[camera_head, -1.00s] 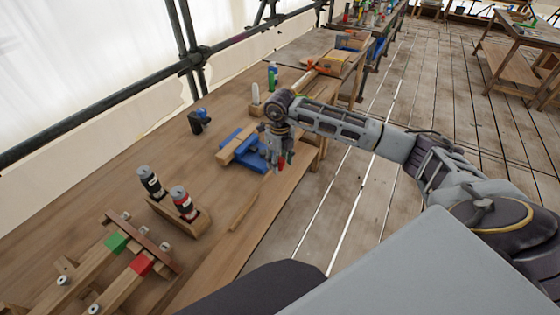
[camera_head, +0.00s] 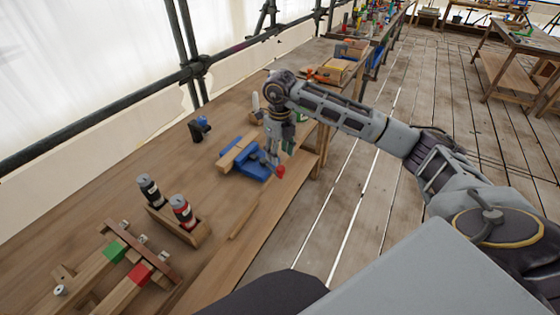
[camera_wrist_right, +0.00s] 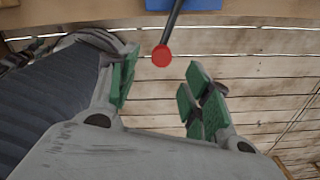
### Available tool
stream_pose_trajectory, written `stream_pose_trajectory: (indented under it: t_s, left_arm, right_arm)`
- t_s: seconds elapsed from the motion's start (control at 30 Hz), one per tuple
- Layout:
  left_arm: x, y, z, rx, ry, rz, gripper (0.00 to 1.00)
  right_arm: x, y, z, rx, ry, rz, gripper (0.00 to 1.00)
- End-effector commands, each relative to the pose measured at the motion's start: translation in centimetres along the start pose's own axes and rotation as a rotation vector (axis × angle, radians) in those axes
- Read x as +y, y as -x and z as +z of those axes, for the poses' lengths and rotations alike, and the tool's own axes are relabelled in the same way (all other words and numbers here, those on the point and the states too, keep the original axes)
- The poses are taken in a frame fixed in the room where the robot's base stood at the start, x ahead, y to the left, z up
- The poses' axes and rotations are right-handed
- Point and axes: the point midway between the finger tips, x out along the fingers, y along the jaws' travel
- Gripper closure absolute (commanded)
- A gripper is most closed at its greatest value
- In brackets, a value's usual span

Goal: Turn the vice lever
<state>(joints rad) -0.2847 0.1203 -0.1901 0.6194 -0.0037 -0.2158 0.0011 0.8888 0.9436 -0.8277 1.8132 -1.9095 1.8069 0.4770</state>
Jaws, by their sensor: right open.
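The blue vice (camera_head: 252,172) sits at the bench's right edge with a piece of wood (camera_head: 236,152) at its jaws. Its lever is a dark rod (camera_wrist_right: 173,20) ending in a red knob (camera_head: 280,171). In the right wrist view the red knob (camera_wrist_right: 162,56) shows between the tips of my spread green-padded fingers, with a gap on both sides. A strip of the vice's blue body (camera_wrist_right: 185,4) shows at the top. My right gripper (camera_head: 281,153) is open and empty, just above the knob in the head view, and partly hides the vice. My left gripper is not in view.
The wooden bench (camera_head: 130,195) carries a rack with two bottles (camera_head: 182,212), a clamp jig with green and red blocks (camera_head: 139,274) and a small dark-blue object (camera_head: 199,128). Plank floor (camera_head: 370,230) lies open to the right. Scaffold poles (camera_head: 185,60) stand at left.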

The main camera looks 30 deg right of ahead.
Motion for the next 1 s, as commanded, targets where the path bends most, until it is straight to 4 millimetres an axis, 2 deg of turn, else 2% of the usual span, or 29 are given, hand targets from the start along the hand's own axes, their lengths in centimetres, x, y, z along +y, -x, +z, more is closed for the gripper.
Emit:
stream_pose_trajectory:
  t_s: [0.1,0.33,1.0]
  left_arm:
    - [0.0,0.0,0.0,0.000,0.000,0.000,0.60]
    - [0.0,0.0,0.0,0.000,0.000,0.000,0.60]
    - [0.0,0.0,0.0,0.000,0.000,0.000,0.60]
  right_arm:
    - [0.0,1.7,0.1,-0.002,0.001,0.000,0.51]
    - [0.1,3.6,0.0,0.000,0.001,0.001,0.51]
    - [0.1,3.9,0.0,0.000,0.002,0.003,0.51]
